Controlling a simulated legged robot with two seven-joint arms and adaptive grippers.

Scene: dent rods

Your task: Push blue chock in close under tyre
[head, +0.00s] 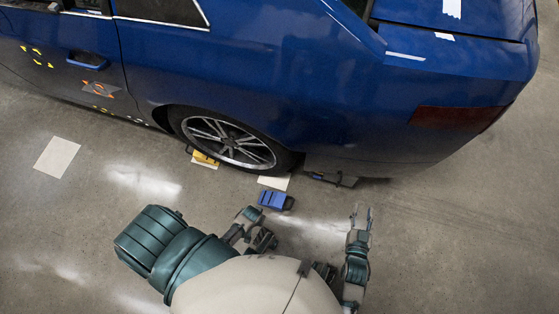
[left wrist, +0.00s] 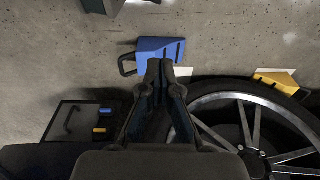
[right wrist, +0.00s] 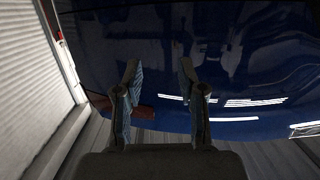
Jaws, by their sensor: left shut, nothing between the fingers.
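The blue chock (head: 275,201) lies on the floor just in front of the car's rear tyre (head: 182,124), with a gap between them. In the left wrist view the chock (left wrist: 172,49) shows with its dark loop handle to the left. My left gripper (left wrist: 162,68) is shut and empty, its fingertips overlapping the chock's edge; I cannot tell whether they touch it. The tyre (left wrist: 198,90) is at the right there. My right gripper (head: 361,211) is open and empty, right of the chock; in the right wrist view (right wrist: 158,76) it faces the blue bodywork.
A yellow chock (head: 205,159) sits at the tyre's other side. A pale sheet (head: 272,183) lies between tyre and blue chock. A dark tray (left wrist: 73,120) with small blue and yellow pieces is nearby. The car (head: 290,70) overhangs; floor to the right is clear.

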